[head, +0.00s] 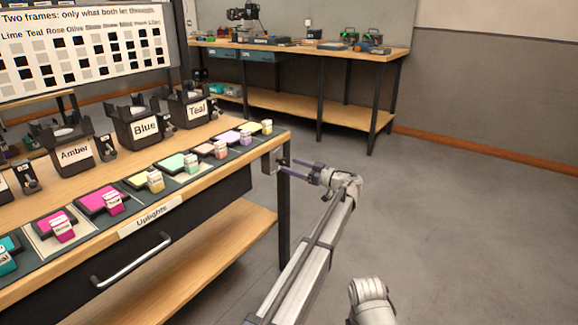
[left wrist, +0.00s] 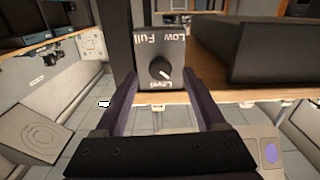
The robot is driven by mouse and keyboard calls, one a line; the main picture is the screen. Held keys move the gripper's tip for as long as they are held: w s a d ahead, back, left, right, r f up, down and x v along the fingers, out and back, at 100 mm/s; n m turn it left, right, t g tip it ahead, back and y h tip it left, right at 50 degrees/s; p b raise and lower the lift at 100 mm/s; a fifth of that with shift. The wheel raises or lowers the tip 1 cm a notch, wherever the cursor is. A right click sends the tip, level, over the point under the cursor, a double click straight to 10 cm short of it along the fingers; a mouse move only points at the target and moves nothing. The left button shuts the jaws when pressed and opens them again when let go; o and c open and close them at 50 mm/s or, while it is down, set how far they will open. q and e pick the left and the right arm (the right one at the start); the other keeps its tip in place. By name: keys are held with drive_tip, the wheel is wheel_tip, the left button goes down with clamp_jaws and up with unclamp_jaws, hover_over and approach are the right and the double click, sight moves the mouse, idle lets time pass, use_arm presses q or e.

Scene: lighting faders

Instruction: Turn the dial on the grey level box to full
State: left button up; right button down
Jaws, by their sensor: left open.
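The grey level box (head: 271,163) is fixed at the near right end of the wooden table. My left gripper (head: 292,167) is open in front of the box. In the left wrist view its two fingers (left wrist: 159,88) stand on either side of the dial, with a gap between; I cannot tell whether they touch it. My right gripper is not in view.
A workbench (head: 300,54) stands at the back. The floor (head: 460,220) on the right is clear.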

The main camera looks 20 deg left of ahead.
use_arm(q)
drive_tip(key=shift+x, duration=1.15)
clamp_jaws()
